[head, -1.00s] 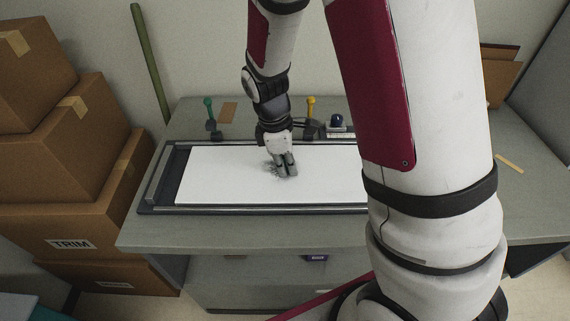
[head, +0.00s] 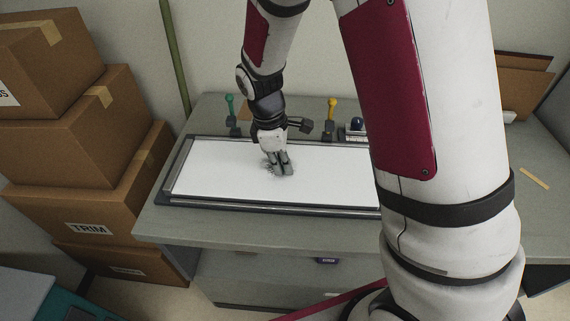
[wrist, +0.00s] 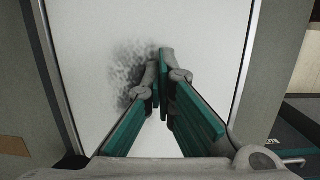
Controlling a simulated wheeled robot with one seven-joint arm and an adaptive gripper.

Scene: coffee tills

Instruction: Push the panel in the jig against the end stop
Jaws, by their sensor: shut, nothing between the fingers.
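The white panel (head: 225,175) lies flat in the dark-framed jig (head: 300,210) on the grey bench. A grey bar crosses the jig's left end, the end stop (head: 178,165); I see no clear gap between it and the panel's left edge. My gripper (head: 284,171) is shut and empty, pointing down at the middle of the panel, its tips at or just above the surface; contact is unclear. In the wrist view, the teal-padded fingers (wrist: 160,62) meet over the panel (wrist: 200,30), beside a dark speckled shadow. My arm hides the jig's right end.
A green-handled clamp (head: 231,107) and a yellow-handled clamp (head: 332,108) stand behind the jig, close to my wrist. Stacked cardboard boxes (head: 90,190) stand left of the bench (head: 200,232). The bench's front strip is clear.

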